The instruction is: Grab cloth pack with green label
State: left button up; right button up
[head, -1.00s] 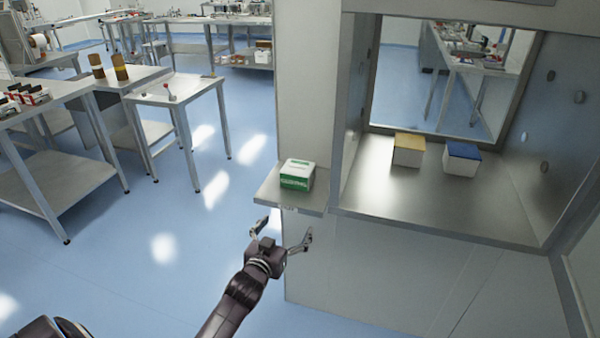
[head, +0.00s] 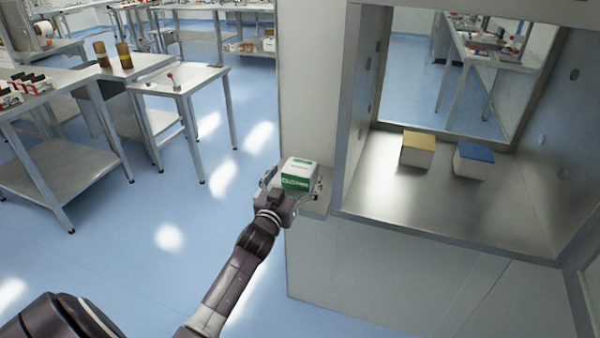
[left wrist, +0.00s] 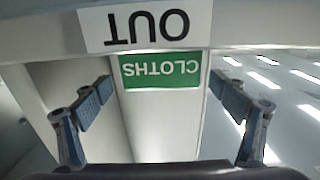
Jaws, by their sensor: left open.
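The cloth pack (head: 299,173) is a white box with a green label on its front. It stands on a small ledge (head: 315,209) beside the hatch. My left gripper (head: 292,184) is open at the front of the pack, with one finger toward each side. In the left wrist view, which is upside down, the green label (left wrist: 160,70) reads "CLOTHS". The open left gripper (left wrist: 164,98) has its fingers apart on either side of the pack; whether they touch it cannot be told. My right gripper is not in view.
A white "OUT" sign (left wrist: 146,27) is on the ledge's front edge. The hatch to the right holds a yellow-topped box (head: 418,150) and a blue-topped box (head: 473,161). Metal tables (head: 180,84) stand at left, with clear blue floor between.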

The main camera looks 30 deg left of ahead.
aim_at(300, 166)
pick_arm(q)
jog(key=x, duration=0.2)
jog(key=shift+w+a+r, duration=0.2)
jog(key=shift+w, duration=0.2)
jog(key=shift+w+a, duration=0.1)
jog(key=shift+w, duration=0.4)
jog(key=c, duration=1.5)
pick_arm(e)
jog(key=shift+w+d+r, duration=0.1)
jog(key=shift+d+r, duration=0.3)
pick_arm(q)
jog(key=shift+o, duration=0.2)
jog(key=shift+r, duration=0.1)
